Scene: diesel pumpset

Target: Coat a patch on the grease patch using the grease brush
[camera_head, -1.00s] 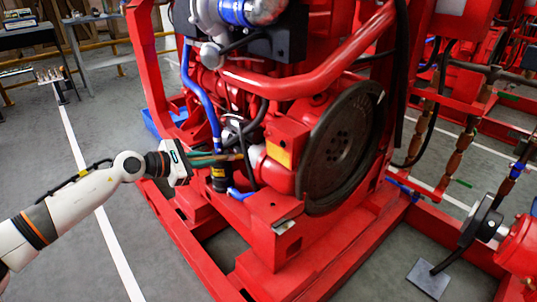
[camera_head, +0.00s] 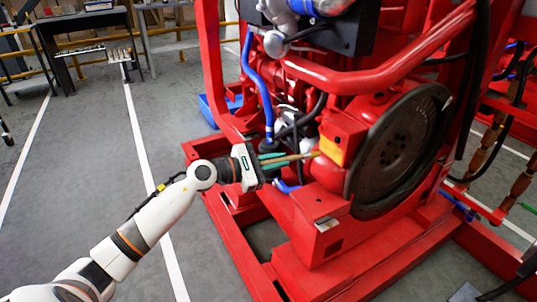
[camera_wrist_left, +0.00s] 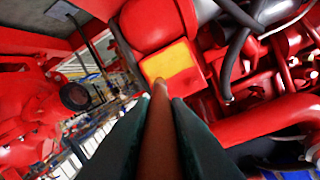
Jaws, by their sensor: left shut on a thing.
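The grease patch (camera_head: 331,150) is a yellow-orange rectangle on a red block of the engine, beside the large dark flywheel. In the left wrist view, the patch (camera_wrist_left: 168,61) is mostly yellow, with a more orange area at lower right. My left gripper (camera_head: 287,159) has green fingers shut on the brown handle of the grease brush (camera_wrist_left: 160,130). The brush points at the patch, and its far end overlaps the patch's lower left edge in the wrist view. I cannot tell whether they touch. My right gripper is not in view.
The dark flywheel (camera_head: 403,150) stands right of the patch. A blue hose (camera_head: 259,90) and black hoses run close to the gripper. The red base frame (camera_head: 225,230) lies below. The grey floor (camera_head: 75,200) at left is clear. Tables (camera_head: 85,22) stand at the back left.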

